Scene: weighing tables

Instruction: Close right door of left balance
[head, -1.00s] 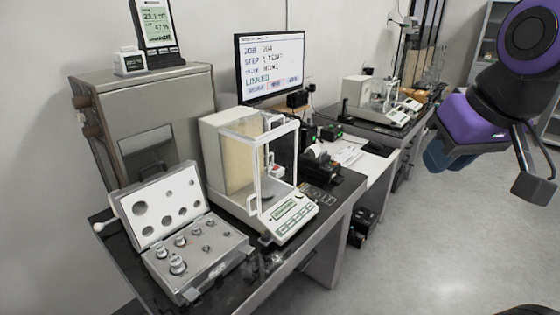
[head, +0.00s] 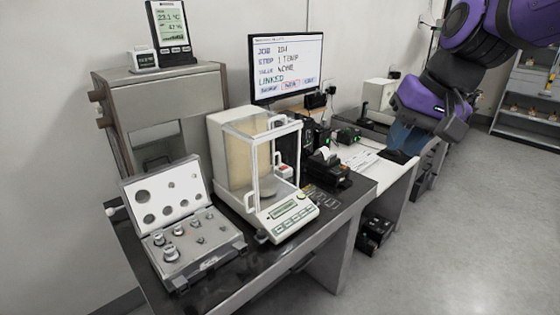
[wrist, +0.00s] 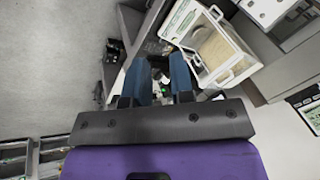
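The left balance (head: 226,122) is a white box with a glass draft shield and a green-grey keypad at its front. It stands on the dark left table. Its right door (head: 290,150) is a clear pane in a white frame; how far it stands open I cannot tell. The balance also shows in the wrist view (wrist: 181,22), upper right of my fingers. My gripper (wrist: 159,66) has two blue fingers spread apart with nothing held between them. In the head view my gripper (head: 407,138) hangs to the right of the balance, apart from it.
An open weight case (head: 195,262) lies left of the balance. A small black printer (head: 328,172) stands just right of it. A monitor (head: 287,65) stands behind. The dark left table (head: 300,245) has some bare surface in front. Open floor lies to the right.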

